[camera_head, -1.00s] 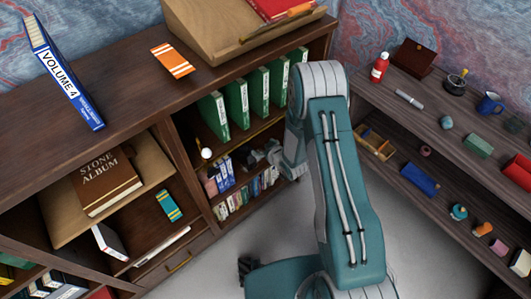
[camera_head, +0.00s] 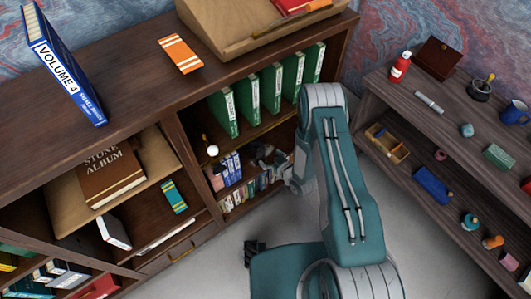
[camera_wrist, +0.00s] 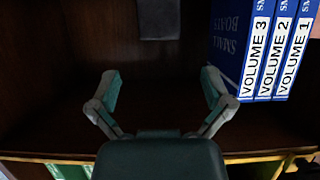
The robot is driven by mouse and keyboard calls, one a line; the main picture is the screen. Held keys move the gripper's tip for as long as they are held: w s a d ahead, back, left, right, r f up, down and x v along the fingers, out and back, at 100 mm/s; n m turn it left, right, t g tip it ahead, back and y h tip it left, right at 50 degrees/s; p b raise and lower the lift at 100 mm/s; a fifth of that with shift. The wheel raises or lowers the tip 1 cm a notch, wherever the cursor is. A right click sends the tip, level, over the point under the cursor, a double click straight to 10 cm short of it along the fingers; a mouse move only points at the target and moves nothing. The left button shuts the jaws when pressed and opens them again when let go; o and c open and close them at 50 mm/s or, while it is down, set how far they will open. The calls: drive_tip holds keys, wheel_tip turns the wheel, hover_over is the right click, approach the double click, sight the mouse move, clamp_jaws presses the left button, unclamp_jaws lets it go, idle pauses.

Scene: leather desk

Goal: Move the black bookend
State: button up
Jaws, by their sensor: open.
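A dark grey-black plate (camera_wrist: 158,18), which looks like the black bookend, shows at the top middle of the wrist view. Its upper part is cut off by the frame edge. My gripper (camera_wrist: 160,95) is open and empty, with its two fingers spread below the plate and apart from it. In the head view my gripper (camera_head: 262,154) is inside the lower shelf compartment, to the right of the blue volumes (camera_head: 231,168). I cannot make out the bookend there. The blue volumes 1 to 3 (camera_wrist: 262,45) stand at the right in the wrist view, close to the right finger.
Green binders (camera_head: 268,88) stand on the shelf above my gripper. A row of small books (camera_head: 240,192) is below it. A white round object (camera_head: 212,150) is left of the gripper. The side shelf (camera_head: 440,135) on the right holds many small items. The floor between is clear.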

sight(256, 146)
drive_tip(key=x, duration=1)
drive_tip(key=c, duration=1.3)
